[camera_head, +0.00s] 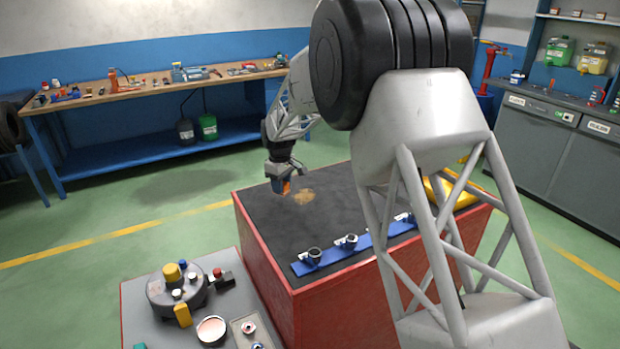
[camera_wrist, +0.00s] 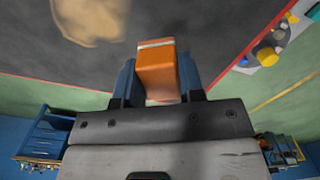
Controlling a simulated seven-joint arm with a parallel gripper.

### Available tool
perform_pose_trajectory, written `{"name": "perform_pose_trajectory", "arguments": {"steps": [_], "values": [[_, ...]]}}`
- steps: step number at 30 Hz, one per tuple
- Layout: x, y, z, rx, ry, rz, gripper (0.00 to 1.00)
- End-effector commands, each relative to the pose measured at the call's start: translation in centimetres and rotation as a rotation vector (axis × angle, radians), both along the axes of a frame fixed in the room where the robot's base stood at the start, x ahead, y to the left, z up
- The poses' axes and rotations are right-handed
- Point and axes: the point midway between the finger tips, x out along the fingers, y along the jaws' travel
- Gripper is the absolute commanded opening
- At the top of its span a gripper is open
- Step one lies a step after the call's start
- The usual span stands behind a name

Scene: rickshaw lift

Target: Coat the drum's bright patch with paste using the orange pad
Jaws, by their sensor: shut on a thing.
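My gripper (camera_head: 281,178) is shut on the orange pad (camera_head: 287,187). In the wrist view the pad (camera_wrist: 157,72) sits between the two blue fingers, with a pale strip along its far edge. The pad is close to a tan patch (camera_head: 304,197) on the dark top of a red-sided bench; I cannot tell whether it touches the top. The patch also shows at the upper left of the wrist view (camera_wrist: 90,20). A grey round drum-like body (camera_head: 163,299) with yellow and blue knobs stands at the lower left. An open tin of pinkish paste (camera_head: 211,331) is near it.
A blue rail (camera_head: 340,254) with several dark ring-topped parts lies along the front of the red-sided bench (camera_head: 340,299). A yellow object (camera_head: 452,190) lies at its right, partly behind my arm. A small tray (camera_head: 252,334) with parts is beside the tin.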

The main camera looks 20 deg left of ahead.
Motion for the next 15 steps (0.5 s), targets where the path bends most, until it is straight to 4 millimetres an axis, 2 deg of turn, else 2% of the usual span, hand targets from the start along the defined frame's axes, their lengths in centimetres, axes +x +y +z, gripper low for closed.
{"name": "perform_pose_trajectory", "arguments": {"steps": [1,6,15], "values": [[-0.9,1.7,-0.3,0.000,0.001,0.038,0.17],[-3.5,6.5,-1.6,-0.001,0.005,0.160,0.17],[-8.2,13.7,-3.4,0.001,0.009,0.354,0.17]]}}
